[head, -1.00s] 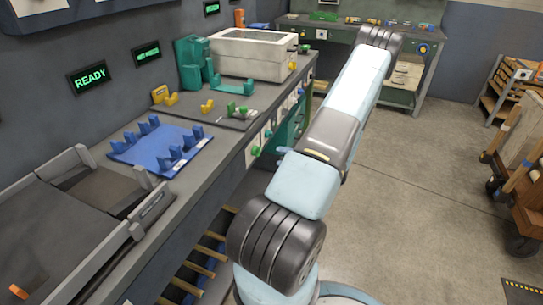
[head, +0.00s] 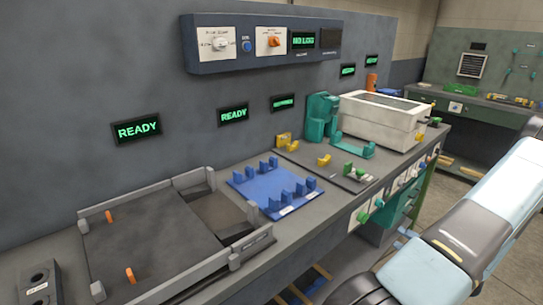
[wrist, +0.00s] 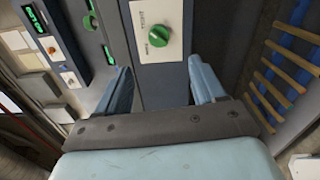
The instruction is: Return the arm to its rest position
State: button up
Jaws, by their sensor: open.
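My gripper (wrist: 160,85) shows in the wrist view with its two blue fingers wide apart and nothing between them. Beyond the fingers is a white plate with a green knob (wrist: 158,36) on the bench front; I cannot tell how far off it is. In the head view my pale blue and grey arm (head: 480,215) reaches along the right side, in front of the bench. The gripper itself is not visible in the head view.
The bench (head: 330,225) carries a grey tray (head: 150,250), a blue rack (head: 268,188), a teal fixture (head: 322,118) and a white box (head: 383,120). Green knobs line its front. A control panel (head: 262,42) hangs on the wall. Floor shows at right.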

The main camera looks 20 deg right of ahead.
jog(key=w+a+r+n+g+y, duration=0.2)
jog(key=w+a+r+n+g, duration=0.2)
jog(key=a+r+n+g, duration=0.55)
jog(key=w+a+r+n+g+y, duration=0.1)
jog(key=w+a+r+n+g, duration=0.35)
jog(key=a+r+n, duration=0.9)
jog(key=s+a+r+n+t+h, duration=0.1)
jog(key=s+a+r+n+h, duration=0.4)
jog(key=n, duration=0.7)
jog(key=s+a+r+n+t+h, duration=0.2)
jog(key=s+a+r+n+h, duration=0.2)
jog(key=s+a+r+n, duration=0.5)
jog(key=a+r+n, duration=0.3)
jog(key=n, duration=0.1)
jog(key=shift+a+r+h, duration=0.15)
jog(key=shift+r+h, duration=0.2)
jog(key=shift+h, duration=0.05)
